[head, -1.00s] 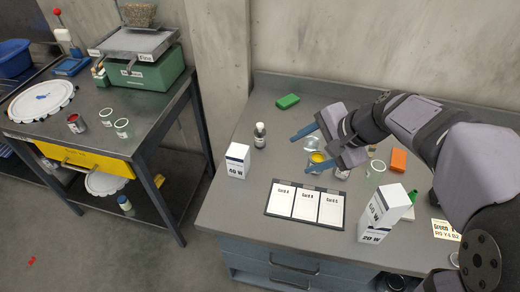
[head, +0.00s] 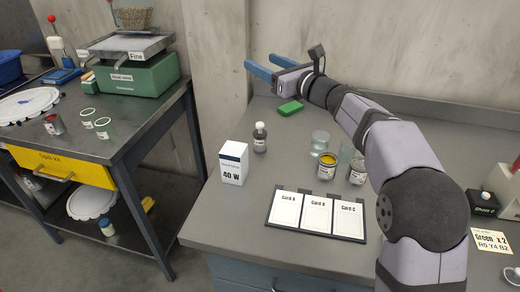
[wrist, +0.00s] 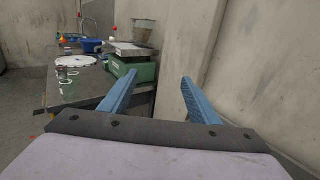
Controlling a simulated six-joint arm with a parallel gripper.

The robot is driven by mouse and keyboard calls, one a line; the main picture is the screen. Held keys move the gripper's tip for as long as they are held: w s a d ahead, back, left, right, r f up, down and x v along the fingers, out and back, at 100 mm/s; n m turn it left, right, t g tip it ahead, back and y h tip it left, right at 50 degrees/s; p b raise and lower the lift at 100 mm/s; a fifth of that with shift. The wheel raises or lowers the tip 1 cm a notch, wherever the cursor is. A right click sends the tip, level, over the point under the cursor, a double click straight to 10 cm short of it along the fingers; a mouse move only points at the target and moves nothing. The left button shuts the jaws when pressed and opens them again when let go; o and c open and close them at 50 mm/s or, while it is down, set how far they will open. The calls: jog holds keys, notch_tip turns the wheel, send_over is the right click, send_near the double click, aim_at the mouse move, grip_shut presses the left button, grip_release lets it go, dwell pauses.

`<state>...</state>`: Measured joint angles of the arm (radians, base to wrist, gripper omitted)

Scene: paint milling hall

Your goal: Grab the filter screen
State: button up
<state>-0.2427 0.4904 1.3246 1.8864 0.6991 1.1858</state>
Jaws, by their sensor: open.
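No object in view is clearly marked as the filter screen. A brown meshed or grainy container (head: 132,19) stands above the flat grey top of the green machine (head: 130,72), which bears a label "Fine"; I cannot tell whether it is the screen. It also shows in the wrist view (wrist: 144,31). My gripper (head: 261,58) is open and empty, above the back left of the right bench, pointing left toward the green machine across a gap. In the wrist view its blue fingers (wrist: 160,78) are apart, with the machine behind and left of centre.
A concrete pillar (head: 214,50) stands close to my gripper.

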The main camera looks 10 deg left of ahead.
aim_at(265, 140)
notch_tip(265, 140, down, 21)
jog(key=shift+p, duration=0.35)
notch_tip(265, 140, down, 4)
jog(key=shift+r, duration=0.1)
jog(key=shift+p+x, duration=0.4)
jog(key=shift+x, duration=0.55)
jog(key=shift+w+a+r, duration=0.1)
jog(key=shift+w+a, duration=0.2)
jog(key=shift+a, duration=0.05)
jog(key=c, duration=1.3)
